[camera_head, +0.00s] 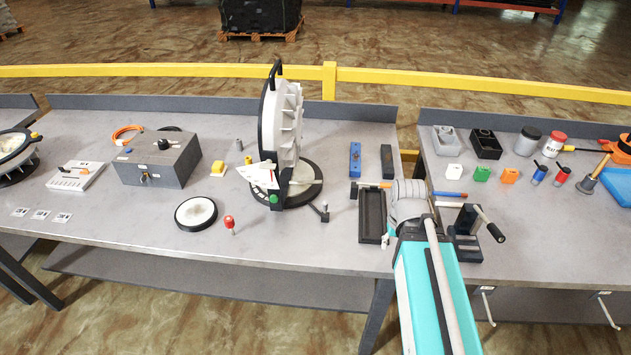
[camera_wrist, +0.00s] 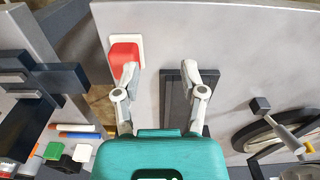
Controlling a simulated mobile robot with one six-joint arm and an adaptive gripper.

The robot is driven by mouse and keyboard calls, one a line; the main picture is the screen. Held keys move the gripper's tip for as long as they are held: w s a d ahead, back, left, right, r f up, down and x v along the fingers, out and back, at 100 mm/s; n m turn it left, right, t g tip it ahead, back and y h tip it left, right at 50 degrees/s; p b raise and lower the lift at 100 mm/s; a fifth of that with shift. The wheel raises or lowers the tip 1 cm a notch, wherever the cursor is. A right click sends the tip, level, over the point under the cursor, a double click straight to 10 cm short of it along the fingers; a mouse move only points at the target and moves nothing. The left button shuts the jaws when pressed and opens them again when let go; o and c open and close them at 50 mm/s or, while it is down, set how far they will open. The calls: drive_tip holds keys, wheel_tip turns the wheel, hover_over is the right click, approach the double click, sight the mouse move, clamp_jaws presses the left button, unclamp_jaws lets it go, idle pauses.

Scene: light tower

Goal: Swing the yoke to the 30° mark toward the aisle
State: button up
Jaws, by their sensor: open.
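The lamp head (camera_head: 286,115), with white fins and a black top handle, stands upright in its dark yoke (camera_head: 283,188) on a round black base (camera_head: 312,192). A short lever with a dark block end (camera_head: 322,211) projects from the base's front right; it also shows at the right of the wrist view (camera_wrist: 260,104). My gripper (camera_wrist: 158,72) is open and empty above the bench, right of the lamp. In the head view my wrist mostly hides it. I cannot read any angle marks on the base.
A black tray (camera_head: 372,216) lies beneath my gripper. A red block on a white plate (camera_wrist: 125,52) is behind my left finger in the wrist view. A crank vise (camera_head: 466,232) stands right. A round lens (camera_head: 196,213) and red knob (camera_head: 229,222) lie left of the lever.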

drive_tip(key=w+r+n+p, duration=0.1)
drive_tip(key=w, duration=0.1)
drive_tip(key=w+a+r+n, duration=0.1)
drive_tip(key=w, duration=0.1)
drive_tip(key=w+a+r+n+p, duration=0.1)
drive_tip(key=w, duration=0.1)
drive_tip(key=shift+a+p, duration=0.25)
drive_tip(key=shift+p, duration=0.1)
drive_tip(key=w+a+r+n+t+p, duration=0.1)
drive_tip(key=w+a+r+n+p, duration=0.3)
drive_tip(key=w+a+n, duration=0.3)
wheel_tip(320, 180, up, 4)
drive_tip(key=n+t+p, duration=0.1)
drive_tip(key=n+p, duration=0.3)
drive_tip(key=n, duration=0.4)
hover_over(318, 181)
drive_tip(key=s, duration=0.3)
drive_tip(key=shift+w+r, duration=0.15)
drive_tip(key=shift+w, duration=0.1)
drive_tip(key=shift+f, duration=0.2)
drive_tip(key=w+f+b, duration=0.1)
drive_tip(key=f+b, duration=0.7)
drive_tip(key=b, duration=0.1)
drive_tip(key=w+f+b, duration=0.1)
drive_tip(key=f+b, duration=0.3)
drive_tip(key=f, duration=0.1)
drive_tip(key=shift+w+f, duration=0.1)
drive_tip(key=shift+w, duration=0.2)
clamp_jaws()
